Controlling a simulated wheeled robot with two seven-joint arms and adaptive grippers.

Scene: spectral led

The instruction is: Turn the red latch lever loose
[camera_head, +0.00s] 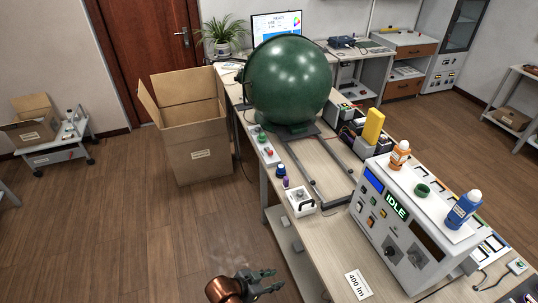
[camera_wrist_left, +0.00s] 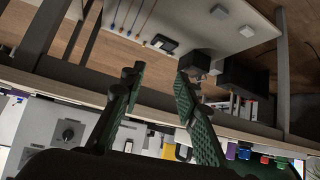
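My left gripper (camera_head: 275,279) is low in the head view, over the floor just off the bench's near-left edge. Its two green-padded fingers are apart with nothing between them. They also show apart in the left wrist view (camera_wrist_left: 158,76). The large green sphere (camera_head: 290,80) stands on the bench, well away from the gripper. I cannot make out a red latch lever for certain. A tiny red spot (camera_head: 268,153) shows on a pale strip beside the sphere, too small to identify. My right gripper is out of view.
A control box (camera_head: 405,225) reading IDLE stands on the bench, with orange (camera_head: 400,156) and blue (camera_head: 463,210) bottles on top. A small white box (camera_head: 301,203) sits near the bench edge. An open carton (camera_head: 190,135) stands left of the bench.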

